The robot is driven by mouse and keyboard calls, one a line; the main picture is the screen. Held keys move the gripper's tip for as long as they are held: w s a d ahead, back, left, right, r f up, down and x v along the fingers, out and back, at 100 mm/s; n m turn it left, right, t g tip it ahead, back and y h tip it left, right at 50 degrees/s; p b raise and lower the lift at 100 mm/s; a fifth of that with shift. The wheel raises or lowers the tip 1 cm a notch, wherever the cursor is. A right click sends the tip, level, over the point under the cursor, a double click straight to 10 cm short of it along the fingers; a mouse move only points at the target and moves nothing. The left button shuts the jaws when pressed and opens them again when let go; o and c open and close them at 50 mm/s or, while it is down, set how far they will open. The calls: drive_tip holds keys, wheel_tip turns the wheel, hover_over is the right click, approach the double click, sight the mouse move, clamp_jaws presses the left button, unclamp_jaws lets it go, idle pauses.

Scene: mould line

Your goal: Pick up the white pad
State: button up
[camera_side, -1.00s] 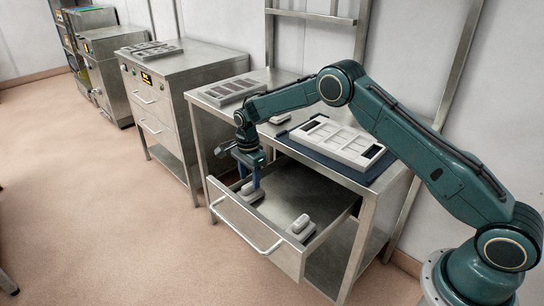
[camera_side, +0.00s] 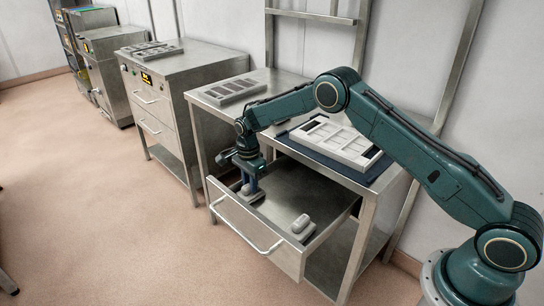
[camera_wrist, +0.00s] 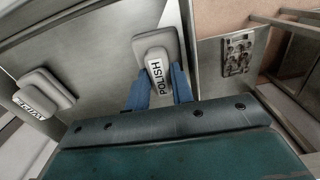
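A pale grey-white pad (camera_wrist: 154,44) with a raised grip marked "POLISH" lies in the open drawer. It shows partly behind my fingers in the side view (camera_side: 242,192). My gripper (camera_wrist: 159,84) is low over it, with one blue finger on each side of the grip. A gap shows around the grip, so the fingers look open; contact is not clear. My gripper also shows at the drawer's far-left end in the side view (camera_side: 249,188). A second pale pad (camera_side: 301,225) lies at the drawer's near end; its label in the wrist view (camera_wrist: 40,98) is hard to read.
The steel drawer (camera_side: 262,236) is pulled out, and its walls surround both pads. Its middle floor is bare. On the table above are a white compartment tray (camera_side: 338,143) on a dark mat (camera_side: 372,178) and a grey tray (camera_side: 230,90).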

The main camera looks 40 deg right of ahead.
drive_tip(key=shift+r, duration=0.15)
clamp_jaws()
wheel_tip(320, 180, up, 20)
idle(0.5)
idle(0.3)
drive_tip(key=shift+o, duration=1.2)
unclamp_jaws()
drive_tip(key=shift+c, duration=1)
drive_tip(key=shift+d, duration=0.15)
